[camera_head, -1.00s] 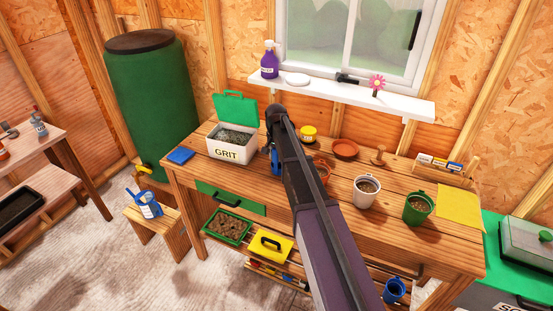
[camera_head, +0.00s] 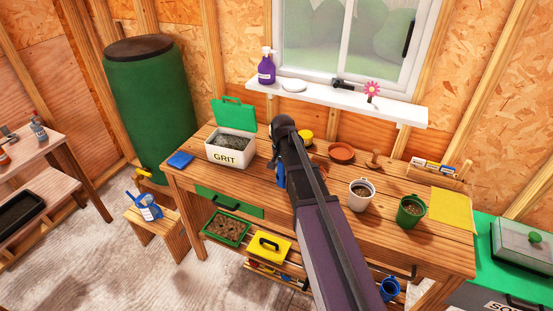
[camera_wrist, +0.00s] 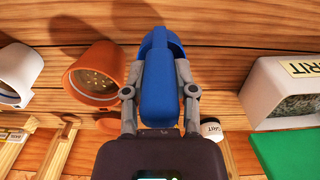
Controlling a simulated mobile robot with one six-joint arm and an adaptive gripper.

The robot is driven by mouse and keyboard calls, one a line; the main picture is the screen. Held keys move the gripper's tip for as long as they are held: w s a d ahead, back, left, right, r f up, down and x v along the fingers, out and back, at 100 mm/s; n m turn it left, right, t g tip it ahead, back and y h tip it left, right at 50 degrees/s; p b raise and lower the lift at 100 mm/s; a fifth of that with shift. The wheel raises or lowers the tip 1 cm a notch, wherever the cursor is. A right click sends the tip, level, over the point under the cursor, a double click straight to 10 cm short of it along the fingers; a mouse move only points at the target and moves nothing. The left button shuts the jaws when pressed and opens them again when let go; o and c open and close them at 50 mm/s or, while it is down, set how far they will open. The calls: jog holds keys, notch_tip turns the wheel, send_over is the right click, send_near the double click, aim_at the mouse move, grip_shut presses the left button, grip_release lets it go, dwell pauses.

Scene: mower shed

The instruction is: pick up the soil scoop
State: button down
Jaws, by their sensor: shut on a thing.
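The blue soil scoop (camera_wrist: 160,85) is between the two fingers of my gripper (camera_wrist: 158,75) in the wrist view, with a finger pressed on each side. Its rounded end reaches past the fingertips over the wooden bench. In the head view only a small blue part of the scoop (camera_head: 281,176) shows beside my dark arm, right of the white GRIT bin (camera_head: 231,148). My arm hides most of the gripper there. I cannot tell how high the scoop is above the bench.
The workbench (camera_head: 335,211) holds a white pot (camera_head: 361,195), a green pot (camera_head: 411,210), a terracotta saucer (camera_head: 341,153) and a yellow-lidded jar (camera_head: 306,135). The GRIT bin's green lid (camera_head: 234,113) stands open. A terracotta pot (camera_wrist: 94,75) shows left of my gripper in the wrist view.

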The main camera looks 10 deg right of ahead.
jog(key=s, duration=0.6)
jog(key=shift+s+d+r, duration=0.2)
jog(key=shift+d+r, duration=0.1)
jog(key=shift+d, duration=0.1)
dwell(0.3)
